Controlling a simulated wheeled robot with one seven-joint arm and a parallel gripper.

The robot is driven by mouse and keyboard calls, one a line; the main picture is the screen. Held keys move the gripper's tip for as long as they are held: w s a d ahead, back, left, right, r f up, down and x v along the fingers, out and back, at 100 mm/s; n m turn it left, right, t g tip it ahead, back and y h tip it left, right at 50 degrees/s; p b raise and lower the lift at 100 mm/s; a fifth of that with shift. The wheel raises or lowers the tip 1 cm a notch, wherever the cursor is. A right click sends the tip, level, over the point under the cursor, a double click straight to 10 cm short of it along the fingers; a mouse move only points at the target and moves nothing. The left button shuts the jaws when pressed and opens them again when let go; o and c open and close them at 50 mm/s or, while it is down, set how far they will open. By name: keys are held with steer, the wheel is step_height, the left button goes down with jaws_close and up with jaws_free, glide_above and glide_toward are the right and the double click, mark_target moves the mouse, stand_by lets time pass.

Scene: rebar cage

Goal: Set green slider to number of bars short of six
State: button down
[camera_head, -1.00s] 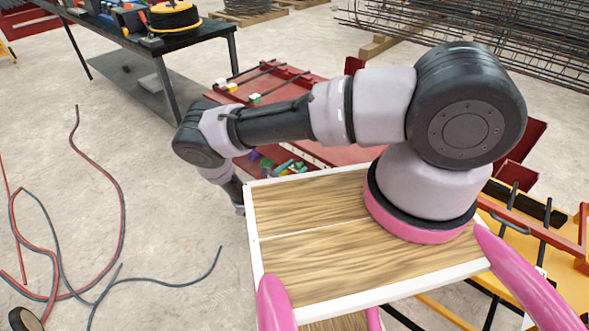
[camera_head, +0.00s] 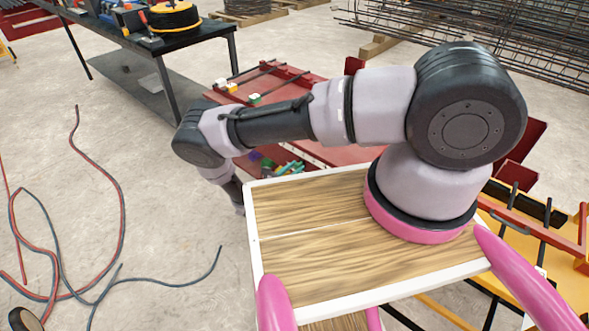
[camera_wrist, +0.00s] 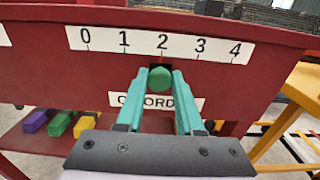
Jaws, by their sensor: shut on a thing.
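The green slider (camera_wrist: 160,79) shows in the wrist view as a rounded green knob in front of a dark slot in a red panel. It stands below the 2 on a white scale (camera_wrist: 160,43) marked 0 to 4. My gripper (camera_wrist: 161,77) has its two teal fingers on either side of the knob, shut on it. A white label (camera_wrist: 190,102) below the slot is partly hidden by the fingers, so its full word cannot be read. In the head view my arm and my wooden deck hide the gripper and slider.
A red table (camera_head: 330,152) in the head view carries dark rods with small coloured blocks. A yellow frame (camera_wrist: 290,100) stands at right. Cables (camera_head: 122,200) lie on the floor at left.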

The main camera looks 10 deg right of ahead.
stand_by(0.8)
steer(key=s+d, duration=0.1)
steer(key=s, duration=0.1)
steer(key=s+d, duration=0.2)
steer(key=c, duration=0.6)
jaws_free()
steer(key=shift+o, duration=0.2)
steer(key=shift+s+a, duration=0.1)
steer(key=shift+a, duration=0.05)
glide_toward(313, 168)
steer(key=v, duration=0.6)
steer(key=shift+r, duration=0.15)
